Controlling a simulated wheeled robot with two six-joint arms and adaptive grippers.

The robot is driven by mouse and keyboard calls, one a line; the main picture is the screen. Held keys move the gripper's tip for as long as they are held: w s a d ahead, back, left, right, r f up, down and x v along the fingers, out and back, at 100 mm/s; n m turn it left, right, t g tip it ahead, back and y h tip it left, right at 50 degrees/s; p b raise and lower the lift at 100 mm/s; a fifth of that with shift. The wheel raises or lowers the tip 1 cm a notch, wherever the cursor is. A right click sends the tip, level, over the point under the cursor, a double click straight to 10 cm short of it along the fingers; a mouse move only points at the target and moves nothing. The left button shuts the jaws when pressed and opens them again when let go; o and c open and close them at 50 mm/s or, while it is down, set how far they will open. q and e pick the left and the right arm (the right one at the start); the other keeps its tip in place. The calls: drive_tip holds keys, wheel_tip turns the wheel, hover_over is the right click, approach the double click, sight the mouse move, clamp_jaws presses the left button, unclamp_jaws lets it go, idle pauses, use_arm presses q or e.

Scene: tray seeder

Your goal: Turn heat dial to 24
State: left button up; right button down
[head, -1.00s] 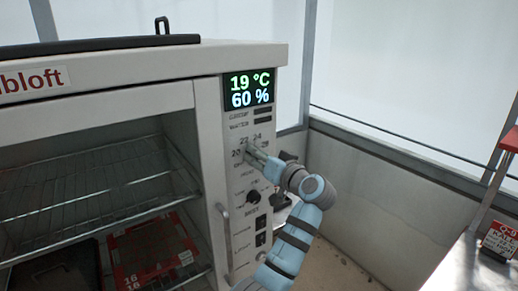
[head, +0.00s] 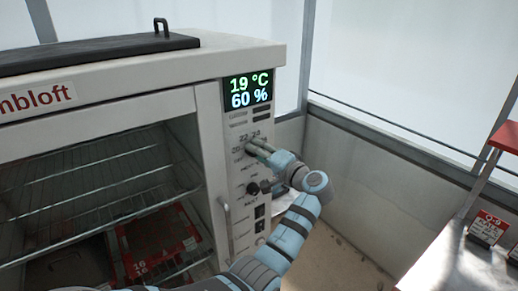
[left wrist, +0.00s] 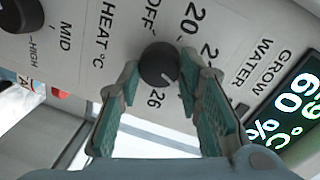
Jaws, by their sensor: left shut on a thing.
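The black heat dial (left wrist: 158,64) sits on the cabinet's front panel between the two green-padded fingers of my left gripper (left wrist: 160,66). The gripper is shut on the dial. Its white mark points to the lower right in the left wrist view, towards the right finger. OFF, 20, part of another number and 26 show around it; the finger hides part of the scale. In the head view my left gripper (head: 254,147) reaches the panel below the display (head: 248,91), which reads 19 °C and 60 %. There the dial is mostly hidden. My right gripper is out of view.
Another black dial (head: 252,188) sits below on the panel, with switches (head: 260,225) under it. The open cabinet has wire racks (head: 90,180) and a red tray (head: 155,245). A metal bench (head: 465,265) stands at the right.

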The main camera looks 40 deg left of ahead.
use_arm(q)
drive_tip(key=shift+r, duration=0.1)
idle(0.5)
drive_tip(key=o, duration=1.2)
drive_tip(key=shift+c, duration=0.2)
drive_tip(key=f+v, duration=0.1)
drive_tip(key=v, duration=1.1)
drive_tip(key=shift+r, duration=0.35)
drive_tip(key=shift+w+a, duration=0.1)
